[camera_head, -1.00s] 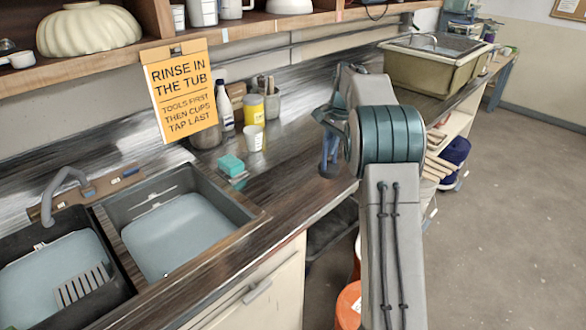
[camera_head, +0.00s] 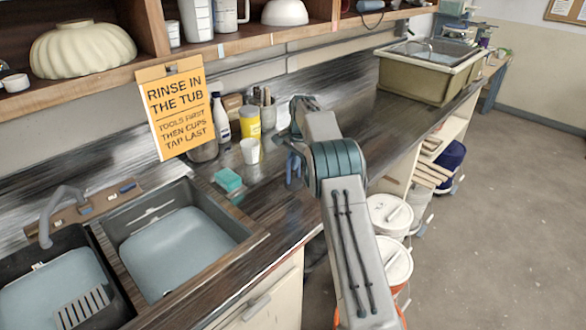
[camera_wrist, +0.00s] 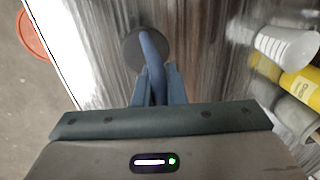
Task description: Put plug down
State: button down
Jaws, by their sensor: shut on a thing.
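The plug shows in the wrist view as a dark round disc (camera_wrist: 130,48) with a blue stem rising from it. My gripper (camera_wrist: 154,82) is shut on the blue stem, with one finger on each side. In the head view my gripper (camera_head: 293,170) is low over the wooden counter, right of the turquoise sponge and the white cup. The plug's disc is hard to make out there. I cannot tell whether the disc touches the counter (camera_head: 265,215).
The turquoise sponge (camera_head: 228,180), white cup (camera_head: 250,151) and yellow can (camera_head: 248,122) stand left of my gripper. Two sink basins, one grey (camera_head: 225,220), are further left. An olive tub (camera_head: 420,80) is at the back right. Lidded white buckets (camera_head: 390,215) stand below the counter.

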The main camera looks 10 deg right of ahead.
aim_at(292, 178)
jog(key=shift+f+p, duration=0.6)
jog(key=shift+f, duration=1.4)
jog(key=shift+f, duration=0.15)
jog(key=c, duration=1.5)
grip_release()
